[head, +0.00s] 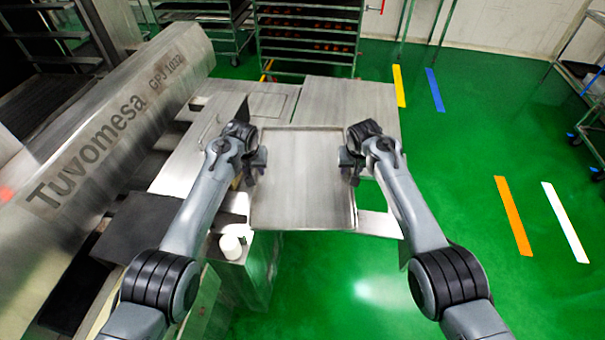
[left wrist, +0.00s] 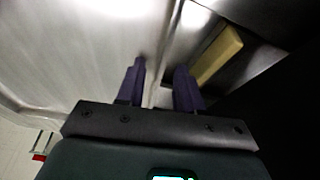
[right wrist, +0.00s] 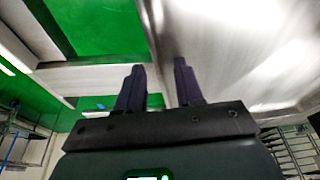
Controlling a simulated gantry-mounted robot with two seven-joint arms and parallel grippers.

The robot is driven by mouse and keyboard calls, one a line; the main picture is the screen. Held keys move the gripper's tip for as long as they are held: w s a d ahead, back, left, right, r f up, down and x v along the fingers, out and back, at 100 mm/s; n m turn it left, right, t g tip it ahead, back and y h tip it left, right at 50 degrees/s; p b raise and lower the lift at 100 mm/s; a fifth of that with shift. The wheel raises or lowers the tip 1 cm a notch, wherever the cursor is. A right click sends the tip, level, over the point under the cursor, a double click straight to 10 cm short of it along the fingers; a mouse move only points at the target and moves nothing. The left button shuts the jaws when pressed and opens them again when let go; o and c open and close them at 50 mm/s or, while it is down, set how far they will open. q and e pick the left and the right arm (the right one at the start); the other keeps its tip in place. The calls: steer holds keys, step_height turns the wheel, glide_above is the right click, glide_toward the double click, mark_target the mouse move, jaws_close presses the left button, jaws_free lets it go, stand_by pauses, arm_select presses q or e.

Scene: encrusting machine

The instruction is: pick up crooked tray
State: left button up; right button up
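The metal tray (head: 303,190) is a shallow, empty silver rectangle in the middle of the head view. It lies at the machine's outfeed, its near part reaching out over the green floor. My left gripper (head: 258,165) is at its left edge and my right gripper (head: 350,164) at its right edge. In the left wrist view, the fingers (left wrist: 160,85) are apart, with the tray's rim line running between them. In the right wrist view, the fingers (right wrist: 157,86) are also apart, one on each side of the rim. Contact with the rim cannot be told.
The Tuvomesa machine (head: 110,130) stands along the left. A steel table top (head: 345,100) lies behind the tray. A white cylinder (head: 230,246) stands near the tray's near left corner. A yellow block (left wrist: 218,55) shows beside the left fingers. Racks stand at the back; green floor is open at right.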

arm_select(q)
jaws_close()
arm_select(e)
jaws_close()
steer(key=shift+r, duration=0.1)
stand_by(1.1)
